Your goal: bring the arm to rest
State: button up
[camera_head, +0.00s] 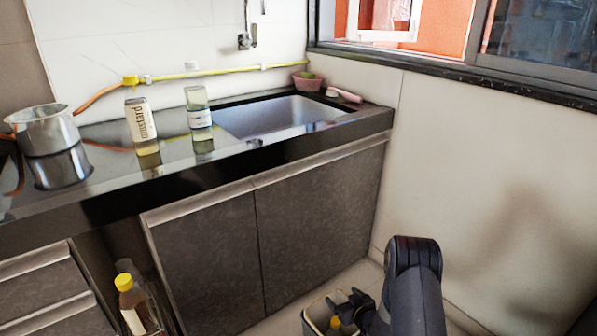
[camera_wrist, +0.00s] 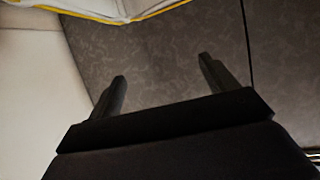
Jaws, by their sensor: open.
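My gripper (camera_head: 350,308) is low in front of the sink cabinet, at the bottom of the head view, over or beside a pale bin (camera_head: 313,318). I cannot tell whether it is inside the bin's rim. In the wrist view my gripper (camera_wrist: 162,69) has its two dark fingers wide apart, with nothing between them. Behind the fingers is the dark cabinet front (camera_wrist: 170,50). A yellow-edged pale rim, likely the bin's, crosses the top of the wrist view (camera_wrist: 130,17). A small yellow thing (camera_head: 335,322) shows at the bin, partly hidden by my gripper.
A yellow-capped bottle (camera_head: 130,300) stands low at the left. The wall (camera_head: 490,170) rises at the right.

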jog(key=shift+w+a+r+p, duration=0.1)
jog(key=shift+w+r+p, duration=0.15)
jog(key=shift+r+p, duration=0.75)
jog(key=shift+w+a+r+p, duration=0.1)
jog(key=shift+w+r+p, duration=0.15)
jog(key=shift+r, duration=1.3)
